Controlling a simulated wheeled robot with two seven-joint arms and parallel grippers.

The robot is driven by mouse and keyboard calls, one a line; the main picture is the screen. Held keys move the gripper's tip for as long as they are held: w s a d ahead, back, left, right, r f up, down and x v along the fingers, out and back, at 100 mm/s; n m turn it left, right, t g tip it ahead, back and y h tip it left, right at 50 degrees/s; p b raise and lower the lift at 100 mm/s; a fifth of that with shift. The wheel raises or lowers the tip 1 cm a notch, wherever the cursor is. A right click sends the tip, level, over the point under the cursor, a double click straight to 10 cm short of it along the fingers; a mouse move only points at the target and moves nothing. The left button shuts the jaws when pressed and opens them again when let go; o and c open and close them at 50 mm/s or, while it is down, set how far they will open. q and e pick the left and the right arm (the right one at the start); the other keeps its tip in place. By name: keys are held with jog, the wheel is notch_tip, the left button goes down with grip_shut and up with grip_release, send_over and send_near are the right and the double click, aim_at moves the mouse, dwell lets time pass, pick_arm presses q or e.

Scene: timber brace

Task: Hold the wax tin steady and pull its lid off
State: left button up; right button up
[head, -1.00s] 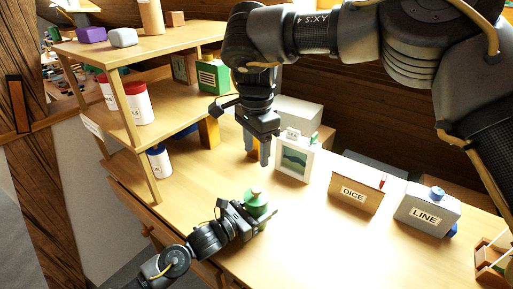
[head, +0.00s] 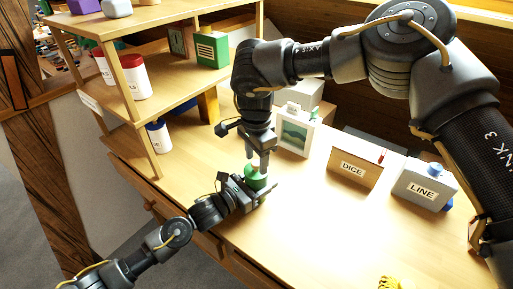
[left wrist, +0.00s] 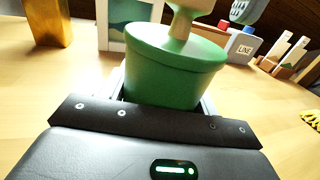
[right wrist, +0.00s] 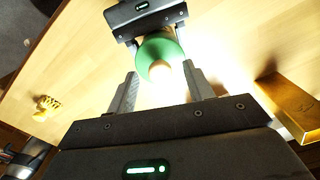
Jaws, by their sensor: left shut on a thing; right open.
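The green wax tin (left wrist: 165,85) stands on the bench, and its lid (left wrist: 178,42) with a pale knob (right wrist: 160,70) is on top. It also shows in the head view (head: 254,183). My left gripper (head: 252,190) is shut on the tin's body from the near side, low by the bench top. My right gripper (right wrist: 163,92) is open above the tin, pointing down, with one finger to each side of the knob in the right wrist view. In the head view the right fingers (head: 259,165) partly hide the knob. I cannot tell whether they touch it.
A shelf unit (head: 150,100) with jars and boxes stands at the left. A picture frame (head: 296,136), a box labelled DICE (head: 354,168) and a box labelled LINE (head: 424,185) stand behind and right. Yellow cord (head: 389,283) lies near the front edge. The bench's middle right is clear.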

aim_at(256, 162)
jog(key=shift+f, duration=0.2)
grip_shut()
dwell(0.3)
jog(key=shift+r, duration=0.2)
dwell(0.6)
jog(key=shift+r, duration=0.95)
jog(key=shift+r, duration=2.05)
pick_arm(q)
jog(key=o, duration=1.5)
jog(key=shift+c, duration=0.2)
